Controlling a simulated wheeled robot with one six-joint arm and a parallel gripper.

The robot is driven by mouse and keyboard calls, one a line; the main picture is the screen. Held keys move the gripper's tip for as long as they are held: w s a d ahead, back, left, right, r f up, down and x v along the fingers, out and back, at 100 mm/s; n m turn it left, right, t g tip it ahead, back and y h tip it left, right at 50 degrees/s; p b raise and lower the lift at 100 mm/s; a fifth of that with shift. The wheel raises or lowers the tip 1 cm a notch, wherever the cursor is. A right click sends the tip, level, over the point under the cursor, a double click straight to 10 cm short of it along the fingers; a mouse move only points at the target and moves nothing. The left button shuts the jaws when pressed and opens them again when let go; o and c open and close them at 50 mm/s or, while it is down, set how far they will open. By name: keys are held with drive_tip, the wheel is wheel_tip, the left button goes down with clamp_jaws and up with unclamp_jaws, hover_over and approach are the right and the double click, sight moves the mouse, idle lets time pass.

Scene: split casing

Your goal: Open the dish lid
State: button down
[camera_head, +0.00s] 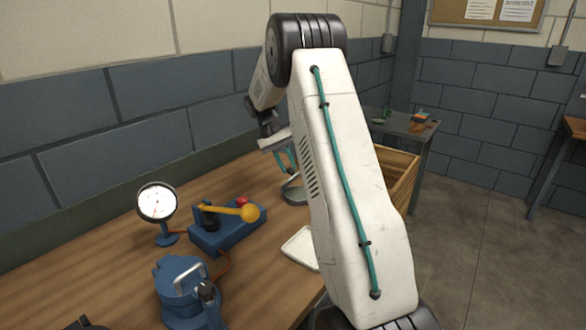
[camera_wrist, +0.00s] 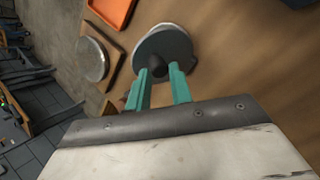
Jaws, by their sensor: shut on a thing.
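My gripper (camera_wrist: 160,74) has two teal fingers, shut on the dark knob (camera_wrist: 157,66) of a round grey lid (camera_wrist: 178,48). In the wrist view a paler round edge shows beyond the lid's far side. I cannot tell whether the lid rests on the dish or is apart from it. In the head view a round grey dish (camera_head: 293,194) stands on the wooden bench, below my gripper (camera_head: 284,160), partly hidden by my arm. The knob cannot be made out there.
A blue lever device (camera_head: 225,230) with a yellow knob, a dial gauge (camera_head: 157,202) and a blue lidded pot (camera_head: 182,290) stand left. A white tray (camera_head: 300,246) lies nearer. The wrist view shows an orange tray (camera_wrist: 112,10) and a silver round piece (camera_wrist: 92,60) on wood.

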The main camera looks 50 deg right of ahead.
drive_tip(key=w, duration=0.1)
drive_tip(key=w+f, duration=0.1)
drive_tip(key=w+a+g, duration=0.1)
drive_tip(key=shift+w+f, duration=0.2)
drive_tip(key=shift+f, duration=0.2)
drive_tip(key=shift+w+d+f+g, duration=0.1)
drive_tip(key=shift+w+d+g, duration=0.05)
drive_tip(key=shift+w+g, duration=0.15)
drive_tip(key=c, duration=2)
unclamp_jaws()
drive_tip(key=shift+s, duration=0.1)
drive_tip(key=o, duration=0.5)
drive_tip(key=shift+a+r, duration=0.25)
drive_tip(key=shift+a, duration=0.4)
drive_tip(key=shift+o, duration=1)
drive_tip(key=shift+d, duration=0.1)
drive_tip(key=shift+d+r, duration=0.1)
drive_tip(key=shift+d, duration=0.4)
drive_tip(key=v, duration=0.7)
drive_tip(key=shift+r, duration=0.25)
